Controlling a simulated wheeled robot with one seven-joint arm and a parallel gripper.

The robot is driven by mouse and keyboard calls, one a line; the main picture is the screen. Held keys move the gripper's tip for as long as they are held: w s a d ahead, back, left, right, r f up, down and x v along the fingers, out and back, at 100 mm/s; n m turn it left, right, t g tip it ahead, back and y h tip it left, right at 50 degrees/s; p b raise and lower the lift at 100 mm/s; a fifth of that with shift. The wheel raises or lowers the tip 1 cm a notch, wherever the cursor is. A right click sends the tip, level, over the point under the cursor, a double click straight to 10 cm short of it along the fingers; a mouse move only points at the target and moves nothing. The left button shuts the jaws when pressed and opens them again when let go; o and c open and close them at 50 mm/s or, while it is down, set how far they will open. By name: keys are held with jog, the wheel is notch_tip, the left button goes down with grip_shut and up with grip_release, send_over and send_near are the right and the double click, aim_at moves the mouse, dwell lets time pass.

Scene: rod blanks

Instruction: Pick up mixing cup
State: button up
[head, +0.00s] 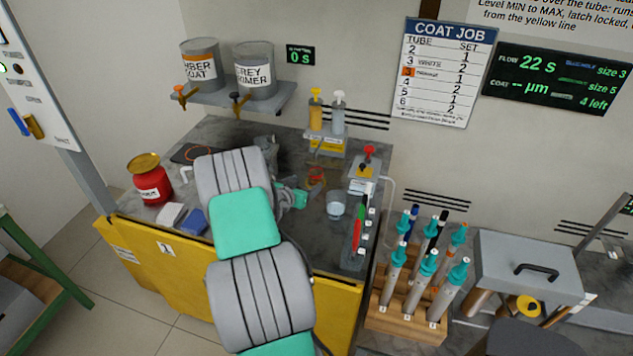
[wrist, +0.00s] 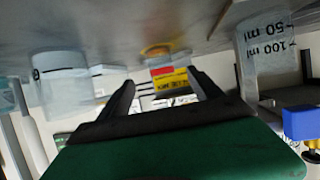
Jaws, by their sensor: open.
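A clear cup (head: 336,206) stands on the grey bench, right of my gripper (head: 300,196) and apart from it. In the wrist view, a clear cup with 50 ml and 100 ml marks (wrist: 262,62) is at the right. Another pale, clear vessel (wrist: 60,78) is at the left. I cannot tell for sure which of these is the cup in the head view. My gripper (wrist: 160,92) has its two dark fingers apart, with nothing seen held between them. My arm hides part of the bench in the head view.
A marker rack (head: 356,245) is at the bench's right edge. A red jar (head: 150,182) and a blue sponge-like block (head: 193,222) are at the left.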

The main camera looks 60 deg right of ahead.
aim_at(313, 176)
jog(key=p+x, duration=0.1)
jog(key=x, duration=0.2)
jog(key=p+x, duration=0.1)
jog(key=x, duration=0.3)
jog(key=shift+d+r, duration=0.1)
jog(key=shift+d, duration=0.3)
jog(key=shift+w+r, duration=0.1)
jog(key=c, duration=1.6)
